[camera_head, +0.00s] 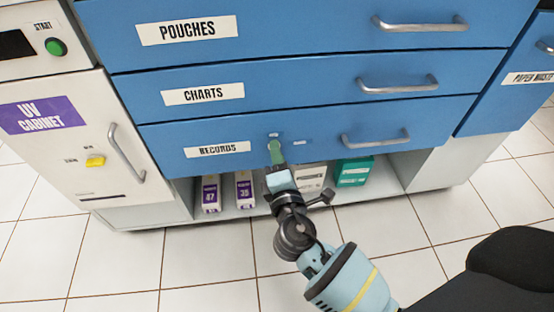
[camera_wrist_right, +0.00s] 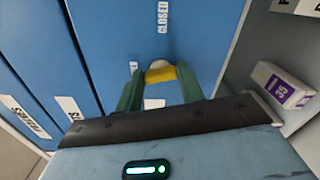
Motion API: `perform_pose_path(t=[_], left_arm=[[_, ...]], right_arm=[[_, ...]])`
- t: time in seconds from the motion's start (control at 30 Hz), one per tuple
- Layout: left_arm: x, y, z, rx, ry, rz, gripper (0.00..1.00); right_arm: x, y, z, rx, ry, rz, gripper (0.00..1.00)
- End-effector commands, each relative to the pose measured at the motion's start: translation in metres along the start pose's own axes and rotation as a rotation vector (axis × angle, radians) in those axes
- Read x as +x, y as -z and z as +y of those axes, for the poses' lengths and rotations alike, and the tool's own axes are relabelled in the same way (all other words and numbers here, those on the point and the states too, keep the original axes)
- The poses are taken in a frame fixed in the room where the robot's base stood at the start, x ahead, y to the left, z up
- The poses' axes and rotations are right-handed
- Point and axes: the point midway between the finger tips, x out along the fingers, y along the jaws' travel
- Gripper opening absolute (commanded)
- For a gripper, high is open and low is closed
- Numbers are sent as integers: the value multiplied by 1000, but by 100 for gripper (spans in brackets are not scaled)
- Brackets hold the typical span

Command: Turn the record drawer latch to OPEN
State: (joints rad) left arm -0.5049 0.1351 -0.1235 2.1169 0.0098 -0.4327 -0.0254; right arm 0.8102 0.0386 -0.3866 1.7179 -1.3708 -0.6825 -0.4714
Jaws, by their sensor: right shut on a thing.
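The blue records drawer (camera_head: 232,157) is the lowest drawer in the head view and is closed. Its latch (camera_wrist_right: 160,75) shows in the right wrist view as a yellow piece with a pale part behind it. My right gripper (camera_head: 276,152) is at the drawer front, and its green fingers (camera_wrist_right: 159,86) are shut on the latch from both sides. A label reading CLOSED (camera_wrist_right: 163,17) is beside the latch. Another small label (camera_head: 273,134) sits above the gripper in the head view, too small to read. In the head view the gripper hides the latch. My left gripper is out of view.
The records drawer's bar handle (camera_head: 376,138) is right of the gripper. Below is an open shelf with purple-labelled boxes (camera_head: 244,190) and a green box (camera_head: 354,172). A white UV cabinet (camera_head: 75,150) stands left. The tiled floor in front is clear apart from my arm.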

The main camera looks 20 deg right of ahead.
Motion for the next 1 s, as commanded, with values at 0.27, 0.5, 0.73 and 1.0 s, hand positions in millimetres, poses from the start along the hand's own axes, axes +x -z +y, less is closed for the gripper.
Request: perform_pose_path(t=[0.27,0.5,0.73,1.0], left_arm=[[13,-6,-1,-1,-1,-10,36],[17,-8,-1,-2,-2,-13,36],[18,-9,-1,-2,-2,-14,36],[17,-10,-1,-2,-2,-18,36]], right_arm=[[0,0,-3,177,1,-1,15],[0,0,-2,256,1,-1,15],[0,0,-2,277,1,-1,15],[0,0,-1,279,1,-1,15]])
